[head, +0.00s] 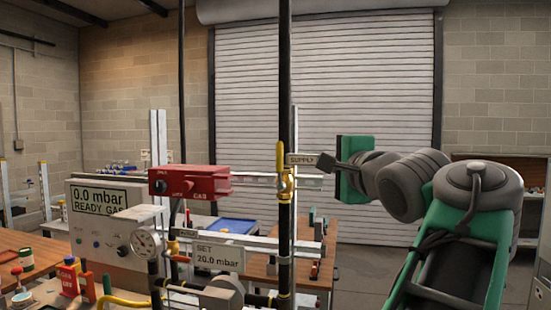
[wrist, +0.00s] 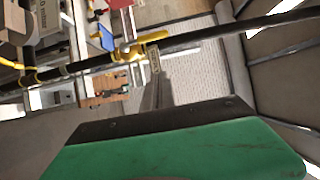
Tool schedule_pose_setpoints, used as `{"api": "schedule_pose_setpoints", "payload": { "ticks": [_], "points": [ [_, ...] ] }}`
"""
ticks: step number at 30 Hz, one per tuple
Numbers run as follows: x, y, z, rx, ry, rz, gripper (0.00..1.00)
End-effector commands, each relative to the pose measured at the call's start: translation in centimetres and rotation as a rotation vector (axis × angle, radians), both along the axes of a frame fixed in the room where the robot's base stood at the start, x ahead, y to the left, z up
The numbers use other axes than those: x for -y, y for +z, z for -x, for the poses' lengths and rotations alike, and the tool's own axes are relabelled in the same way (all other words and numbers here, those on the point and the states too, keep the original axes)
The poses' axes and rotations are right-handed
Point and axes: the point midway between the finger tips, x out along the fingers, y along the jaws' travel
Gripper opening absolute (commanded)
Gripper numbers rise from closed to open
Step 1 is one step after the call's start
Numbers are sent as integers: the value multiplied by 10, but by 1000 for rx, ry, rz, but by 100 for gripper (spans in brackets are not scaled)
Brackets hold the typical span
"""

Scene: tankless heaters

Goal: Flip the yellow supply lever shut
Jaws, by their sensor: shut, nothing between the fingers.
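The yellow supply lever (head: 280,156) stands upright, in line with the dark vertical pipe, above a brass valve body (head: 286,184). A small tag reading SUPPLY (head: 301,159) is beside it on the right. In the wrist view the lever (wrist: 152,37) lies along the pipe, which runs sideways there. My gripper (head: 325,162) is shut and empty, just right of the tag at about lever height. In the wrist view my gripper (wrist: 157,88) points toward the tag and lever. The fingertips appear close to the tag; I cannot tell whether they touch it.
A red gas box (head: 189,182) and a grey panel reading 0.0 mbar (head: 107,196) stand left of the pipe. A pressure gauge (head: 146,243) and a SET 20.0 mbar sign (head: 217,259) are lower. A roller shutter (head: 370,110) closes the back; the space before it looks open.

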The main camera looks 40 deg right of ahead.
Motion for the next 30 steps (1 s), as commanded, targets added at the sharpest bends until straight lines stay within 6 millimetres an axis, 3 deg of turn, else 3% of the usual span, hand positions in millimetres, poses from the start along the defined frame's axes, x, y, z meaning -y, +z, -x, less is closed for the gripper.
{"api": "schedule_pose_setpoints", "payload": {
  "ticks": [10, 23, 30],
  "points": [
    [-2, 0, -19, -3, 21, -1, 0],
    [33, 0, -102, -5, 18, -2, 0],
    [19, -1, -131, -3, 15, 0, 0]
  ]
}}
